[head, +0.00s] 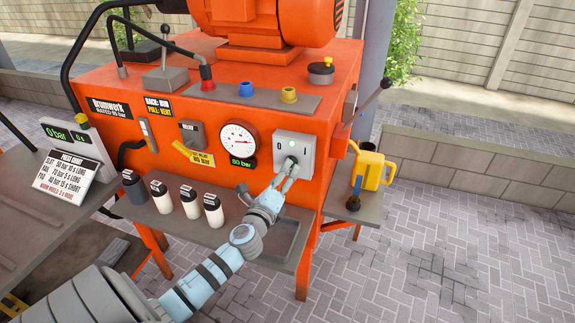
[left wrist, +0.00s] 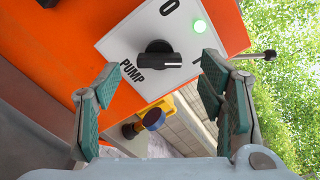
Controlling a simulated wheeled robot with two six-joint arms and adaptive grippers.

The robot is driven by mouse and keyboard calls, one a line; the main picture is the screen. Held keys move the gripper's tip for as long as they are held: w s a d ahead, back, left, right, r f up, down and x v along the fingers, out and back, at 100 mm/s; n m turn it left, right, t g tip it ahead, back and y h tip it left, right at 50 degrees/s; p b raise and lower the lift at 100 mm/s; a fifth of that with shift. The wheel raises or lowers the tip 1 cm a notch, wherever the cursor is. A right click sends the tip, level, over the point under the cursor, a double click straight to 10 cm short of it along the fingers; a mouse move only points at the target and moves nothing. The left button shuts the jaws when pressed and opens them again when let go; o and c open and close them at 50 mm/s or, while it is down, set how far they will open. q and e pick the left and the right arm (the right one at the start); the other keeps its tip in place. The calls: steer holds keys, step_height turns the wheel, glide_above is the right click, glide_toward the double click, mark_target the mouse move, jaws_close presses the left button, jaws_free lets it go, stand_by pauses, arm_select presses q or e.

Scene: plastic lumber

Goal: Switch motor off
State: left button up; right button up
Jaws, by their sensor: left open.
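The grey pump switch panel (head: 293,150) is on the front of the orange machine, right of the round gauge. In the left wrist view the panel (left wrist: 115,43) carries a black rotary knob (left wrist: 157,60), the word PUMP and a 0 mark. The knob's bar points right in that view, away from the 0 and toward a short mark. My right gripper is not in view.
The orange machine (head: 110,82) carries a gauge (head: 238,140) reading 80 bar beside the panel. A lever (head: 374,100) sticks out at its right side. Several bottles stand on the shelf below, left of my arm. A yellow jug (head: 372,168) stands at the right.

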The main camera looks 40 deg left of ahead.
arm_select(q)
steer(key=x, duration=0.5)
steer(key=shift+f, duration=0.1)
steer(key=shift+c, duration=0.5)
steer(key=c, duration=1.1)
steer(key=shift+o, duration=0.2)
